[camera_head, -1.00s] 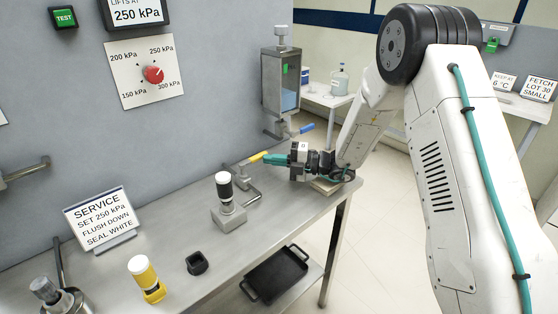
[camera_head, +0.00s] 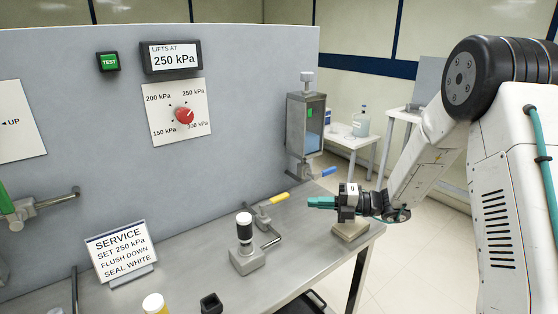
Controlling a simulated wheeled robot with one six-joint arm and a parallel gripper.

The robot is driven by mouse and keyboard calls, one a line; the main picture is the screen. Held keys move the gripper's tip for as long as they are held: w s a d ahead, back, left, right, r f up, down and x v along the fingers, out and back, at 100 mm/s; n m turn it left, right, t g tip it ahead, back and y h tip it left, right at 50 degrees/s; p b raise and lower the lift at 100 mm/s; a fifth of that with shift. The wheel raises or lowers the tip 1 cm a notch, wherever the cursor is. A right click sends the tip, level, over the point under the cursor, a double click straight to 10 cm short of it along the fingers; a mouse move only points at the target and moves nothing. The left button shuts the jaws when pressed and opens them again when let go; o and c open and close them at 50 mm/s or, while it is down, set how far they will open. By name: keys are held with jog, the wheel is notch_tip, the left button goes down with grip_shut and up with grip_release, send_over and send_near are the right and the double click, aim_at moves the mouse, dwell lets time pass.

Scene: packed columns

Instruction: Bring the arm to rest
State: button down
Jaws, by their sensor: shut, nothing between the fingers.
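My gripper (camera_head: 322,202) is at the end of my white arm (camera_head: 425,165), above the right end of the steel bench (camera_head: 300,258). Its teal fingers point left and are closed together with nothing between them. The fingertips are a little right of the yellow-handled valve (camera_head: 272,198) and appear apart from it. A tan block (camera_head: 350,229) lies on the bench below the gripper, partly hidden behind it.
A white-capped black column (camera_head: 244,228) stands on a grey block left of the gripper. A tank (camera_head: 306,126) with a blue-handled valve (camera_head: 322,173) hangs behind. A service sign (camera_head: 122,253) and a black cup (camera_head: 211,303) are on the bench.

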jog(key=s+a+r+n+g+h, duration=0.1)
jog(key=s+r+n+g+h, duration=0.1)
jog(key=s+r+n, duration=0.35)
jog(key=s+r+n+g+h, duration=0.2)
jog(key=s+n, duration=0.5)
jog(key=s, duration=0.1)
jog(key=s+a+r+n+g+h, duration=0.1)
jog(key=s+r+n+g+h, duration=0.2)
jog(key=s+n, duration=0.35)
jog(key=s+d+r+n+t+h, duration=0.1)
jog(key=s+d+n+t+h, duration=0.1)
jog(key=s+d+n+h, duration=0.3)
jog(key=s+d+r+n+t+h, duration=0.1)
jog(key=s+d+n+h, duration=0.4)
jog(key=s+n, duration=0.7)
jog(key=d+t, duration=0.1)
jog(key=d, duration=0.1)
jog(key=shift+s+d+r+n, duration=0.3)
jog(key=shift+r, duration=0.05)
